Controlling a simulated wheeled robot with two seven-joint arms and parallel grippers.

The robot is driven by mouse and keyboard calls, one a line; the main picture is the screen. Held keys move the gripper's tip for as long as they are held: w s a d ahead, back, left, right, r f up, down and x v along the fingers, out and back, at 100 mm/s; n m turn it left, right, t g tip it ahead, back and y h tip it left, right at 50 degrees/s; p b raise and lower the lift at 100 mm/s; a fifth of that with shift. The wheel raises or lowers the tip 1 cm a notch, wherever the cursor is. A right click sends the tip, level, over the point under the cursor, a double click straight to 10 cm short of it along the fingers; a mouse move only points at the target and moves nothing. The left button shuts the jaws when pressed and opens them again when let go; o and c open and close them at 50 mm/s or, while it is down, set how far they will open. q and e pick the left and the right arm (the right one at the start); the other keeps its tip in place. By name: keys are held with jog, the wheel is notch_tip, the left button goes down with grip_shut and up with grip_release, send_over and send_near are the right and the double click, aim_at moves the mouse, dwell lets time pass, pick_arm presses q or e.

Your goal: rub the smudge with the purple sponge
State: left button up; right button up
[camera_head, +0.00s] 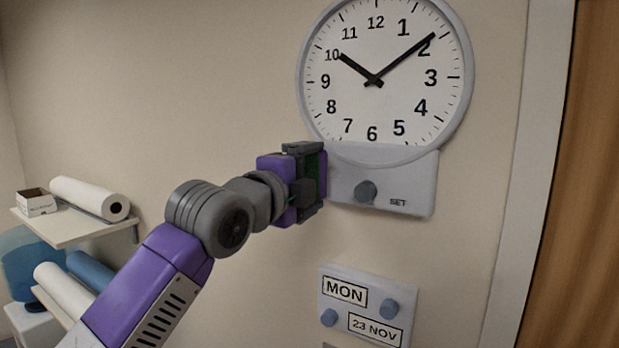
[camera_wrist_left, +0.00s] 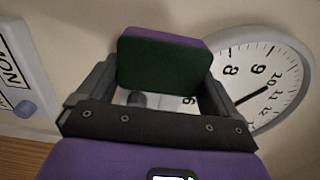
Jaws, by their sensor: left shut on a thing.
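My left gripper (camera_head: 309,178) reaches in from the left and is shut on the purple sponge (camera_head: 323,174), which has a dark green pad on one side. In the left wrist view the sponge (camera_wrist_left: 160,62) sits between the two fingers, green pad toward the camera and purple part beyond. The sponge is in front of the left edge of the clock's SET panel (camera_head: 410,185). I cannot tell whether it touches anything. No smudge can be made out in either view; the sponge and gripper hide part of the panel. My right gripper is not in view.
The round wall clock (camera_head: 385,110) is above the panel, whose grey knob (camera_head: 365,192) stands out. Below is a date panel (camera_head: 366,306) with knobs. A door frame (camera_head: 528,180) is at the right. A shelf (camera_head: 75,232) with a paper roll (camera_head: 90,197) is at the left.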

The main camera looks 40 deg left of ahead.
aim_at(347, 173)
pick_arm(q)
jog(key=shift+w+a, duration=0.1)
jog(key=shift+w, duration=0.9)
jog(key=shift+w+d+b, duration=0.15)
jog(key=shift+d+b, duration=0.15)
jog(key=shift+d, duration=1.7)
jog(key=shift+w, duration=0.15)
jog(key=shift+a+r+p, duration=0.1)
jog(key=shift+a+p, duration=0.35)
jog(key=shift+a, duration=0.6)
jog(key=shift+s+a, duration=0.2)
jog(key=shift+a, duration=0.75)
